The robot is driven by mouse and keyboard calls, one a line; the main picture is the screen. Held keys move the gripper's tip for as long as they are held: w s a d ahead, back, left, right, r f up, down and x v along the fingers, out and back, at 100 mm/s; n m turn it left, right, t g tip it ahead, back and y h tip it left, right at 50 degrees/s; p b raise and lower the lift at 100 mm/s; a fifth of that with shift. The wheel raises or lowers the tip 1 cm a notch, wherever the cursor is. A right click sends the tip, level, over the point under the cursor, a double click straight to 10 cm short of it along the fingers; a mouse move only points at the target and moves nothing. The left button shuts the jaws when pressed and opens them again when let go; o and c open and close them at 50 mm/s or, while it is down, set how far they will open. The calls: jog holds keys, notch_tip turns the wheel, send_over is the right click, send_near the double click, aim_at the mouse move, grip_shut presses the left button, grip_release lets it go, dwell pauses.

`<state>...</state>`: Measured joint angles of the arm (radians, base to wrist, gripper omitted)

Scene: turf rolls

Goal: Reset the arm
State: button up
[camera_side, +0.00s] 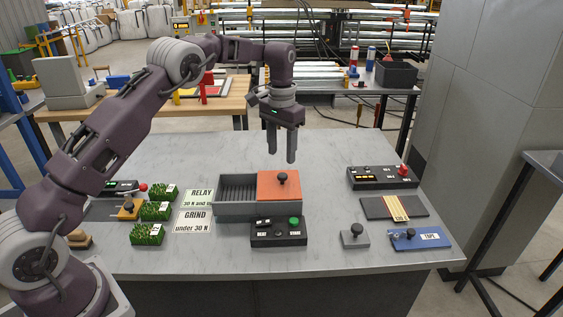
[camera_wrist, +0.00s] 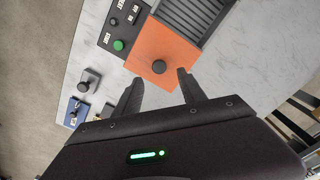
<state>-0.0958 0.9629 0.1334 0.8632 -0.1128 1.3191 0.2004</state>
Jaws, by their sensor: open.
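My gripper (camera_side: 280,158) hangs with its fingers pointing down above the back of the grey table, behind and above the grey box. Its fingers are apart and nothing is between them. In the wrist view my gripper (camera_wrist: 158,90) shows two separate dark fingers. The orange lid (camera_side: 279,186) with a black knob (camera_side: 282,177) covers the right part of the box, and the ribbed left part is uncovered. The orange lid also shows in the wrist view (camera_wrist: 165,45), beyond my fingertips and apart from them.
Several turf pieces (camera_side: 150,211) lie at the left beside the RELAY card (camera_side: 200,197) and GRIND card (camera_side: 193,221). A button box (camera_side: 279,232) stands in front. A control panel (camera_side: 382,177), a dark plate (camera_side: 394,208), a grey knobbed block (camera_side: 354,237) and a blue block (camera_side: 420,239) stand at the right.

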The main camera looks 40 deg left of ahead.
jog(key=shift+r, duration=0.15)
jog(key=s+d+r+t, duration=0.3)
jog(key=s+d+r, duration=0.1)
jog(key=s+r, duration=1.2)
jog(key=s+d+f+t, duration=0.1)
jog(key=s+d, duration=0.1)
jog(key=s, duration=0.9)
jog(key=s+d+f+t, duration=0.1)
jog(key=s, duration=1.1)
jog(key=shift+d+f+t, duration=0.2)
jog(key=shift+d+t, duration=0.1)
jog(key=shift+d, duration=0.05)
